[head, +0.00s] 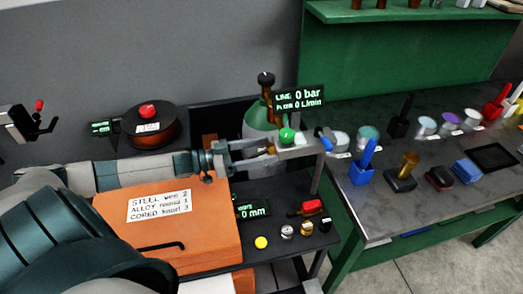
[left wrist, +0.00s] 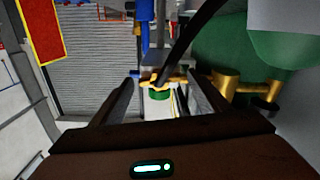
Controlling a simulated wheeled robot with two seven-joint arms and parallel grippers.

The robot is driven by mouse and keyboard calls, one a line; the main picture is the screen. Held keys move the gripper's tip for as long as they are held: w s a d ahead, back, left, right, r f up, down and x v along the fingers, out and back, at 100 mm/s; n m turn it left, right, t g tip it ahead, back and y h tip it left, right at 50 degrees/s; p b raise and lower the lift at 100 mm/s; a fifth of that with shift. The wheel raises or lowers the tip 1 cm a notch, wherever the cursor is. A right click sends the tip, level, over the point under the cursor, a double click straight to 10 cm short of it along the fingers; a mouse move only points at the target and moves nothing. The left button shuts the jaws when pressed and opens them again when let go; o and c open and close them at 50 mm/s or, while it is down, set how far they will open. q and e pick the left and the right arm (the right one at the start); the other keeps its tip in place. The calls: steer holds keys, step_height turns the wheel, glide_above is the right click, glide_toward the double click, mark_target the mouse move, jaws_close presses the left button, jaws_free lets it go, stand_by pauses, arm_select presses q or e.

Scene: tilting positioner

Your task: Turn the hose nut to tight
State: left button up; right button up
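The gas bottle (head: 258,118) is green, with a brass regulator (head: 267,92) on top; its green body also shows in the left wrist view (left wrist: 225,65). My left gripper (head: 276,150) reaches in beside the bottle at a pale block (head: 303,147) with a green knob (head: 287,135). In the left wrist view its two fingers stand apart. A brass winged fitting (left wrist: 168,81), which looks like the hose nut, lies between the fingertips, with a green part (left wrist: 160,96) just below it. I cannot tell whether the fingers touch it. My right gripper is not in view.
A display (head: 298,98) reads 0 bar and 0 L/min. A blue lever (head: 324,141) is at the block's right end. A black hose (left wrist: 195,30) crosses near the fitting. A wire spool (head: 150,128) and orange box (head: 165,215) flank my arm. A workbench (head: 365,215) stands right.

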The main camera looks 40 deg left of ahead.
arm_select(q)
steer(key=c, duration=0.8)
steer(key=shift+m, duration=0.5)
steer(key=shift+f+m+b, duration=0.1)
steer(key=shift+m+b, duration=3.75)
steer(key=shift+m, duration=5.75)
